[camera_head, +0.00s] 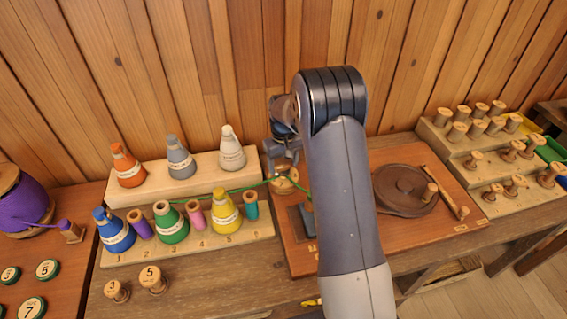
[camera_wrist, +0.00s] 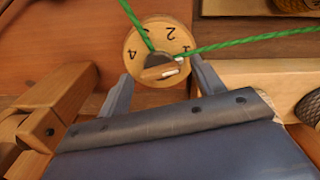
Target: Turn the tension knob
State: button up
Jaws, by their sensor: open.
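The tension knob (camera_wrist: 161,50) is a round wooden dial with the numbers 2 and 4 readable, a dark centre and a raised wooden bar with a pale mark. In the head view the knob (camera_head: 284,185) shows in part below my wrist. My gripper (camera_wrist: 161,70) is open, with one finger on each side of the knob's lower part in the wrist view. I cannot tell whether the fingers touch it. A green thread (camera_wrist: 240,43) meets at the dial's middle. The thread (camera_head: 245,189) also runs left towards the cones in the head view.
Cones of thread stand on a stepped wooden rack (camera_head: 190,187) at left. A dark round wheel (camera_head: 403,188) with a crank sits on the board (camera_head: 440,222) at right. A stepped rack of spools (camera_head: 462,151) is farther right. My arm hides part of the board.

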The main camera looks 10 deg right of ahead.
notch_tip(320, 180, up, 11)
jog(key=b, duration=0.1)
dwell(0.5)
jog(key=shift+f, duration=0.15)
notch_tip(320, 180, down, 10)
jog(key=shift+f+p, duration=0.25)
jog(key=shift+p, duration=0.35)
jog(key=shift+f+n+p, duration=0.1)
jog(key=shift+n+p, duration=0.55)
jog(key=shift+n, duration=0.45)
jog(key=shift+f+b, duration=0.1)
jog(key=shift+b, duration=0.25)
